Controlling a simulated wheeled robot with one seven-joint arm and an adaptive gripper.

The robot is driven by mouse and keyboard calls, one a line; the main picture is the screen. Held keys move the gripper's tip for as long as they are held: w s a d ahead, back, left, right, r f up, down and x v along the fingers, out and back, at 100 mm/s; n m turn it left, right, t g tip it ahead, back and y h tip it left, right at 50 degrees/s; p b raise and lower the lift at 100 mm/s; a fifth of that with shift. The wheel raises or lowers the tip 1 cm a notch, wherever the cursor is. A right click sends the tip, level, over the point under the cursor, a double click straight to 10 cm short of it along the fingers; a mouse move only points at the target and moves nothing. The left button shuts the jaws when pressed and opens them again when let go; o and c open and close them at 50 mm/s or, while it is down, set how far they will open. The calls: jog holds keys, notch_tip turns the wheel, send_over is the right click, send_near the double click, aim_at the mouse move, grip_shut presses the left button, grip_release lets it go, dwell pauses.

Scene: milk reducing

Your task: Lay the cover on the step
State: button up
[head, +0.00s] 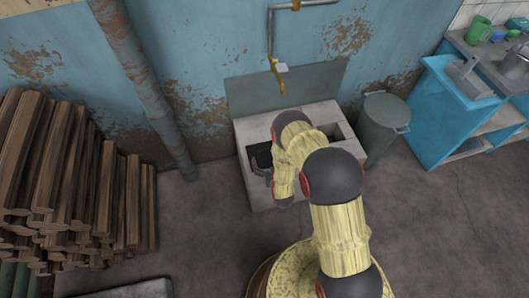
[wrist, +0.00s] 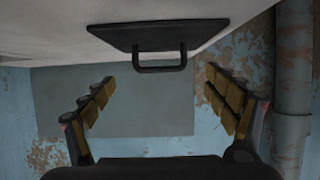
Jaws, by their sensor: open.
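The cover is a flat black plate; in the wrist view it (wrist: 120,36) lies on a pale grey surface, with its bar handle (wrist: 160,69) pointing toward my gripper. My gripper (wrist: 160,84) is open and empty, its fingers apart on either side of the handle and not touching it. In the head view the dark cover (head: 261,153) shows at the left part of a pale concrete block (head: 245,131), partly hidden by my gripper and arm. I cannot tell for sure which part is the step.
A recess (head: 340,132) opens at the block's right. A grey bin (head: 383,125) stands close to its right, and a blue cabinet (head: 445,115) beyond. A yellow-handled pipe (head: 277,78) hangs above. Stacked logs (head: 75,180) are at left. The floor between logs and block is clear.

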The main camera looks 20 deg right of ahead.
jog(key=p+v, duration=0.1)
jog(key=v, duration=0.3)
jog(key=shift+s+r, duration=0.15)
jog(key=shift+s, duration=0.05)
jog(key=w+r+g, duration=0.1)
jog(key=w+r, duration=0.4)
jog(key=r, duration=0.8)
jog(key=w+r+g, duration=0.2)
jog(key=w+r, duration=0.4)
jog(key=r, duration=0.7)
jog(key=s+r+g, duration=0.1)
jog(key=s+r, duration=0.3)
jog(key=r, duration=0.9)
jog(key=s+r+g, duration=0.2)
jog(key=s+r, duration=1.3)
jog(key=s, duration=0.3)
jog(key=s+r+g, duration=0.1)
jog(key=s, duration=0.8)
jog(key=s+r+g, duration=0.1)
jog(key=s+r, duration=0.1)
jog(key=s, duration=0.8)
jog(key=shift+r, duration=0.3)
